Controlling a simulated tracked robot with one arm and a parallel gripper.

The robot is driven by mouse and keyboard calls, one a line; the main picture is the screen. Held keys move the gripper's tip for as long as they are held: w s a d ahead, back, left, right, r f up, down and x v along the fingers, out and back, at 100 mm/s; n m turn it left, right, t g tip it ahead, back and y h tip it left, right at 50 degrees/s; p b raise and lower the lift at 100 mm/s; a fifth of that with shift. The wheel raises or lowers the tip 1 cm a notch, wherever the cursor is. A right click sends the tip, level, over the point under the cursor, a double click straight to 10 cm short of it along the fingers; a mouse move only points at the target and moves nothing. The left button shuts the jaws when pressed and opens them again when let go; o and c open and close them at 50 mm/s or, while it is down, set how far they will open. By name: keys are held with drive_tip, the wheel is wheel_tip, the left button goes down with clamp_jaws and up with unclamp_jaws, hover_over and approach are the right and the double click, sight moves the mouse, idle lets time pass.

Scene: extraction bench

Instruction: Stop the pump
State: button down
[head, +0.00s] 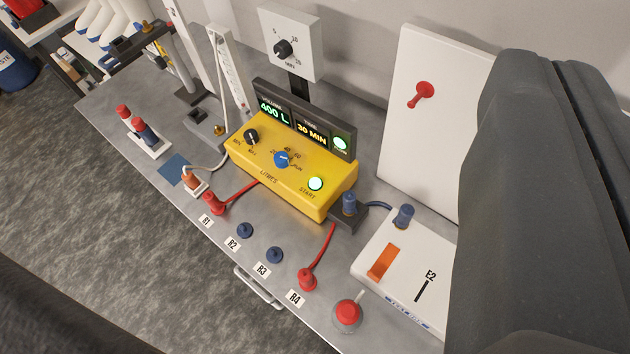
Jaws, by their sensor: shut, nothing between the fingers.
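A yellow control box (245,155) stands mid-bench with a dark display panel (262,88) behind its top. The display reads what looks like 400 L and 30 MIN, with a lit green lamp (340,143) at its right end. The box has a black knob (251,136), a blue knob (282,159) marked LITRES and a lit green button (315,184) marked START. A red, round-topped button (347,312) sits at the bench's front edge. I cannot tell which body is the pump itself. A large dark part of mine covers the right side; no fingertips show.
A white panel with a red lever (421,95) stands behind, right of the box. A dial box (291,42) stands behind it. Red-capped R1 (214,203) and R4 (308,280) have red tubes; R2 (245,230) and R3 (275,255) have blue caps. A white E2 unit (405,257) is right.

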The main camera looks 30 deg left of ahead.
idle(0.3)
drive_tip(key=n+g+h+p, duration=0.1)
drive_tip(key=n+g+p, duration=0.2)
drive_tip(key=n+g, duration=0.4)
hover_over(313, 186)
wheel_tip(313, 186, down, 40)
drive_tip(key=shift+r+n+t, duration=0.2)
drive_tip(key=shift+n+t, duration=0.1)
drive_tip(key=shift+t, duration=0.1)
drive_tip(key=shift+f, duration=0.1)
drive_tip(key=shift+f+b, duration=1.9)
drive_tip(key=shift+f, duration=2.45)
drive_tip(key=shift+f, duration=0.1)
drive_tip(key=shift+f, duration=0.2)
